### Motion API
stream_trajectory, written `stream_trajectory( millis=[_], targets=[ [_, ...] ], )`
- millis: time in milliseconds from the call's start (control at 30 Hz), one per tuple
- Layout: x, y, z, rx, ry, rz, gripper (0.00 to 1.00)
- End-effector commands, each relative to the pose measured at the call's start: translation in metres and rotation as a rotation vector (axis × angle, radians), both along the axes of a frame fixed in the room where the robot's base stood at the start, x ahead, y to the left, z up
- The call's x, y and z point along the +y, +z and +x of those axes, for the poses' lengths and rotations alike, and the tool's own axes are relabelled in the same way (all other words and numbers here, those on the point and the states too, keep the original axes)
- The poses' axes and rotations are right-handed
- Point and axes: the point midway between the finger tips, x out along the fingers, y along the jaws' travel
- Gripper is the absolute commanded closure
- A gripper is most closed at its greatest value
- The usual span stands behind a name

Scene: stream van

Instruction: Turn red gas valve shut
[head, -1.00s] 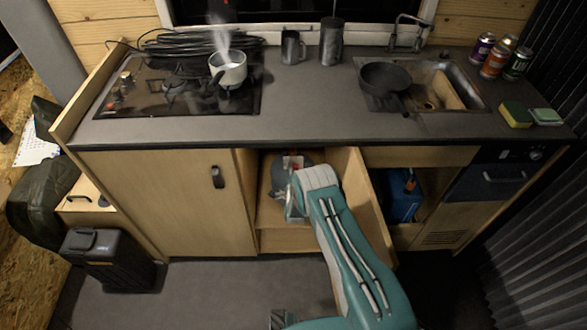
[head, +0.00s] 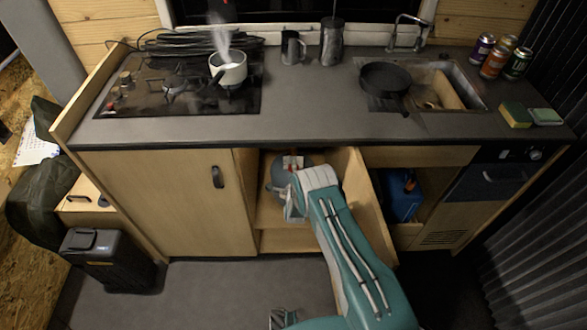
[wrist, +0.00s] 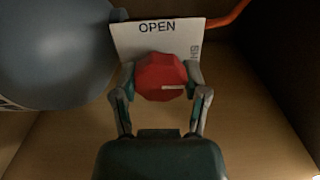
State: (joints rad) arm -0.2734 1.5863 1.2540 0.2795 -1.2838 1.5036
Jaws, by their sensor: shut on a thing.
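The red gas valve (wrist: 158,72) is a faceted red knob with a pale mark near its lower edge, in the middle of the wrist view. My gripper (wrist: 160,80) is shut on the knob, one finger on each side. Behind the knob is a white card (wrist: 155,40) reading "OPEN" at its top, with more lettering, partly hidden, at its right. A grey gas bottle (wrist: 55,50) fills the left of the wrist view. In the head view my arm reaches into the open cupboard, where the bottle (head: 278,172) shows partly; my arm hides the knob there.
An orange hose (wrist: 228,14) runs to the upper right of the card. The open cupboard door (head: 366,205) stands right of my arm. A blue container (head: 403,195) sits further right. A steaming pot (head: 232,72) stands on the hob above.

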Motion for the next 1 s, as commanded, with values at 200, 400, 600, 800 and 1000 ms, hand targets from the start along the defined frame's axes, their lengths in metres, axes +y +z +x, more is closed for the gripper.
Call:
stream_trajectory(
  millis=[200,400,600,800,1000],
  targets=[
    [-0.005,-0.004,-0.001,0.011,-0.009,0.004,0.90],
    [-0.005,-0.005,-0.002,0.012,-0.009,0.003,0.15],
    [-0.003,-0.003,-0.001,0.007,-0.006,0.002,0.07],
    [-0.001,-0.002,-0.001,0.004,-0.004,0.000,0.07],
    [-0.001,-0.002,-0.014,0.007,-0.003,0.000,0.07]
  ],
)
